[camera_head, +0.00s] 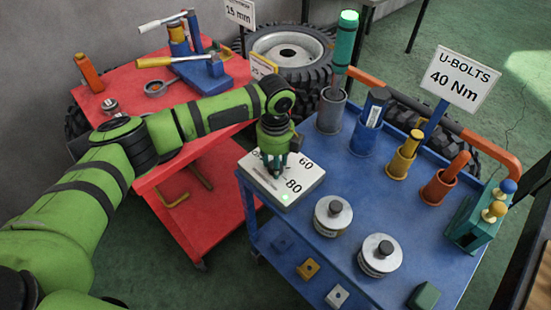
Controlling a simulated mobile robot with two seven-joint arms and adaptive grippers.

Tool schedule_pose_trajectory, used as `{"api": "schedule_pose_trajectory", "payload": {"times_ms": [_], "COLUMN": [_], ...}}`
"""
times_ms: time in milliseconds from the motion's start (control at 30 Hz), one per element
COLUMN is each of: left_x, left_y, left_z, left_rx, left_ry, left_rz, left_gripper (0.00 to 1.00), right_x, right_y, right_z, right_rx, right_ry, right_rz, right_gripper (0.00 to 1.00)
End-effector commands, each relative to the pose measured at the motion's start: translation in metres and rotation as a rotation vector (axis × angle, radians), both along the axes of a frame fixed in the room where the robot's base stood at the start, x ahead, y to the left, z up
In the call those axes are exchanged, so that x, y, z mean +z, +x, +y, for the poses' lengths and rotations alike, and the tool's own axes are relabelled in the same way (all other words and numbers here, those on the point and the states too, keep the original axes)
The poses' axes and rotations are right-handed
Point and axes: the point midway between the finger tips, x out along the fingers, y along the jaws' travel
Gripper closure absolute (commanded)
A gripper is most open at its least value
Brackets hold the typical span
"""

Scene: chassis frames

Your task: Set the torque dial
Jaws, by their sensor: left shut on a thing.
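The torque dial box (300,175) is a white-topped block at the near left corner of the blue cart. The numbers 60 and 80 show on its top; other marks are partly covered. A small green light glows near its front edge. My left gripper (275,171) points down over the box and is shut on the dial's knob, which its fingers hide, so the setting cannot be read. A sign (459,79) on the blue cart reads "U-BOLTS 40 Nm". My right gripper is out of view.
The blue cart (350,180) carries several upright tools in cups, two round metal weights (332,215) and a green block with knobs (477,222). A red cart (125,80) with tools stands at left under my left arm. Large tyres (290,50) stand behind.

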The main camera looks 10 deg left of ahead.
Motion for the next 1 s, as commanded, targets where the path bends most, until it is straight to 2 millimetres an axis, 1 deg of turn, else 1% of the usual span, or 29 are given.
{"api": "schedule_pose_trajectory", "payload": {"times_ms": [33, 167, 500, 800, 1000], "left_x": [0.003, 0.004, 0.004, 0.002, 0.001], "left_y": [-0.001, -0.002, -0.002, -0.002, -0.002], "left_z": [0.0, -0.001, -0.001, -0.001, -0.001], "left_rx": [0.028, 0.128, 0.447, 0.712, 0.843], "left_ry": [0.001, 0.0, 0.0, 0.001, 0.001], "left_rz": [0.004, 0.006, 0.006, 0.006, 0.005], "left_gripper": [0.93, 0.93, 0.93, 0.93, 0.93], "right_x": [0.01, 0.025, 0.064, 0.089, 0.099], "right_y": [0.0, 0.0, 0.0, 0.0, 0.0], "right_z": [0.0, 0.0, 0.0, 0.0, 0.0], "right_rx": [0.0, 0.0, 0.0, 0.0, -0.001], "right_ry": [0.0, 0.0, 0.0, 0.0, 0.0], "right_rz": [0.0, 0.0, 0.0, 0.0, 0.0], "right_gripper": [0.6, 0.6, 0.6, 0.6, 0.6]}}
